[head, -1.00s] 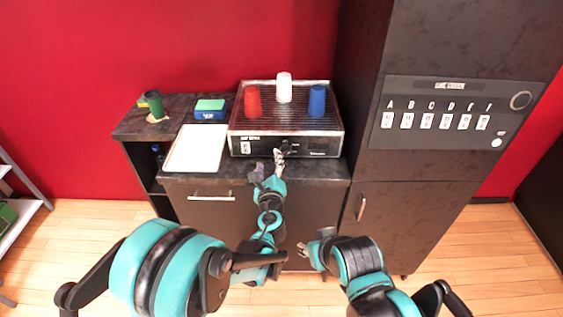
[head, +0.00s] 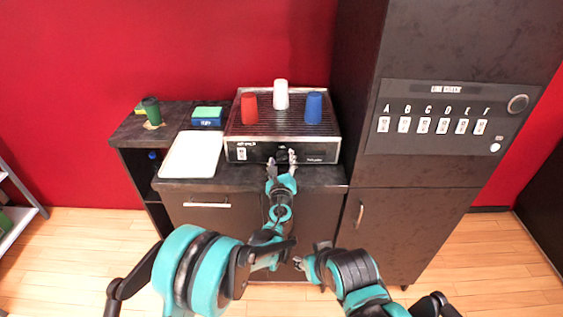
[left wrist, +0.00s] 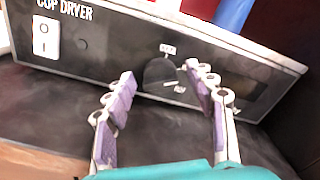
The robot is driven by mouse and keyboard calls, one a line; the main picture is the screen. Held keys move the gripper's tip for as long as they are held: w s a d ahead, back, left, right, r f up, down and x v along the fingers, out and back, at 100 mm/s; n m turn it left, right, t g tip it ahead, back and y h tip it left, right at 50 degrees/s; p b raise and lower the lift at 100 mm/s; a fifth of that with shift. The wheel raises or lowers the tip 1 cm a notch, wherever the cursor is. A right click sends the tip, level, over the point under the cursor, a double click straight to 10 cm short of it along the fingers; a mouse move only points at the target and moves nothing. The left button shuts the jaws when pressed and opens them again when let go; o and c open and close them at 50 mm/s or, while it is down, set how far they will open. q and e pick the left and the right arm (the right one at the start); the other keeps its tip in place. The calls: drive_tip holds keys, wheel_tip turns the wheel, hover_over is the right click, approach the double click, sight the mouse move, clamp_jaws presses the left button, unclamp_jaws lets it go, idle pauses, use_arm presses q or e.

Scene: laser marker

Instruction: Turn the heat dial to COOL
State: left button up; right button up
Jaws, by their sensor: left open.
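The cup dryer (head: 325,150) stands on the dark counter, its black front panel facing me. The heat dial (left wrist: 158,73) is a dark round knob on that panel, with small labels around it too small to read. In the head view the dial (head: 282,154) is partly hidden by my left gripper (head: 281,164). My left gripper (left wrist: 160,76) is open and empty, its two fingers on either side of the dial in the left wrist view. I cannot tell whether they touch it. My right gripper (head: 309,256) hangs low in front of the cabinet, fingers apart and empty.
Red (head: 249,107), white (head: 281,95) and blue (head: 314,107) cups stand on the dryer's top. A white tray (head: 191,155), a sponge (head: 207,115) and a green cup (head: 151,110) are at left. A tall cabinet (head: 430,215) with switches stands at right.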

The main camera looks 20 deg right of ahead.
use_arm(q)
drive_tip(key=c, duration=1.2)
drive_tip(key=shift+o, duration=0.2)
drive_tip(key=n+b, duration=0.1)
drive_tip(key=n, duration=0.5)
drive_tip(key=shift+a+f, duration=0.1)
drive_tip(key=n, duration=0.5)
drive_tip(key=shift+n, duration=0.4)
